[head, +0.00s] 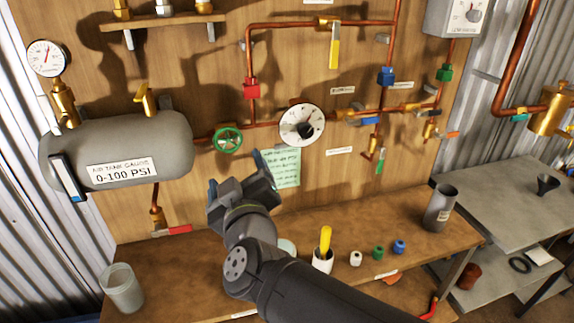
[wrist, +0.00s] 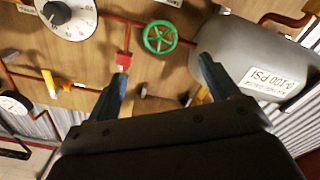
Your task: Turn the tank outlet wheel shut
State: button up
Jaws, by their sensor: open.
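The tank outlet wheel is a green spoked handwheel (head: 228,139) on the copper pipe just right of the grey air tank (head: 120,150). In the wrist view the green wheel (wrist: 160,37) shows beyond the fingers, between their lines. My gripper (head: 240,180) is in front of the board, below and a little right of the wheel in the head view. Its two blue-tipped fingers are apart and empty, with a gap to the wheel. The wheel is fully visible in both views.
A round white dial (head: 302,125) sits right of the wheel, with a green note (head: 281,168) below it. A red fitting (head: 251,88) is above.

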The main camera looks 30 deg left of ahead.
aim_at(228, 141)
jog(key=shift+v, duration=2)
jog(key=w+a+n, duration=0.1)
jog(key=w+a, duration=0.3)
jog(key=w+a+n, duration=0.2)
jog(key=w+a, duration=0.2)
jog(key=w+a+n, duration=0.1)
jog(key=w+a, duration=0.3)
jog(key=shift+w+a+r, duration=0.1)
jog(key=shift+w+a, duration=0.1)
jog(key=shift+a, duration=0.15)
jog(key=c, duration=1)
jog(key=shift+o, duration=0.2)
